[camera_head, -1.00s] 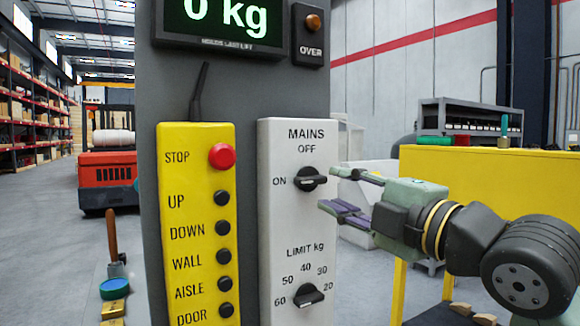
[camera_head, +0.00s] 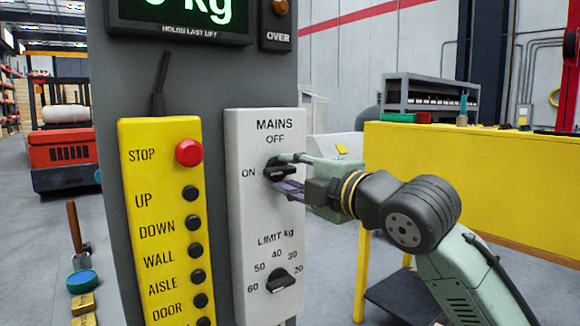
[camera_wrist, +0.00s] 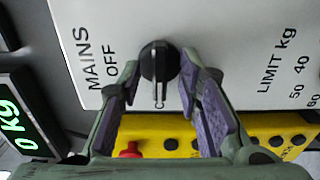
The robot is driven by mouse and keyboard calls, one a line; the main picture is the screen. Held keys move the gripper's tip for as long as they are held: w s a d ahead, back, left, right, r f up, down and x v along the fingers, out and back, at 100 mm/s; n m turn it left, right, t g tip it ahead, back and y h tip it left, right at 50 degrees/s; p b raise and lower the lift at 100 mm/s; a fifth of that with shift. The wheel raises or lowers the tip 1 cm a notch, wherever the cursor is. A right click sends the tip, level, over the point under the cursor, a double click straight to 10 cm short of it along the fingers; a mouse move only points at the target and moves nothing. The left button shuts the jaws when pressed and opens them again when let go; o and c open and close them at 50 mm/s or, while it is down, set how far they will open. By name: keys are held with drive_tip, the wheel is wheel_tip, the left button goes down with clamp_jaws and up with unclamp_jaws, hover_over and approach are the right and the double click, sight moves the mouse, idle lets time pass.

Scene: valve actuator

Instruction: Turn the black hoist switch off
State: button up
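The black MAINS switch (camera_head: 271,172) is a round knob with a pointer bar on the white panel (camera_head: 262,211). Its bar points left, to ON; OFF is printed above it. My gripper (camera_head: 280,174) is at the switch, with one finger above the knob and one below, partly hiding it. In the wrist view the fingers of my gripper (camera_wrist: 160,78) are apart, one on each side of the switch (camera_wrist: 158,62). The gaps to the knob are small, and I cannot tell if either finger touches it. The bar points down there, over the partly hidden ON label.
A similar black LIMIT kg knob (camera_head: 280,280) sits lower on the white panel. A yellow pendant (camera_head: 162,220) with a red STOP button (camera_head: 189,152) and several black buttons stands just left. A yellow bench (camera_head: 470,170) is at the right. Floor shows between the panel and bench.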

drive_tip(key=shift+w+a, duration=0.1)
drive_tip(key=shift+w, duration=0.05)
drive_tip(key=shift+c, duration=0.2)
clamp_jaws()
idle(0.3)
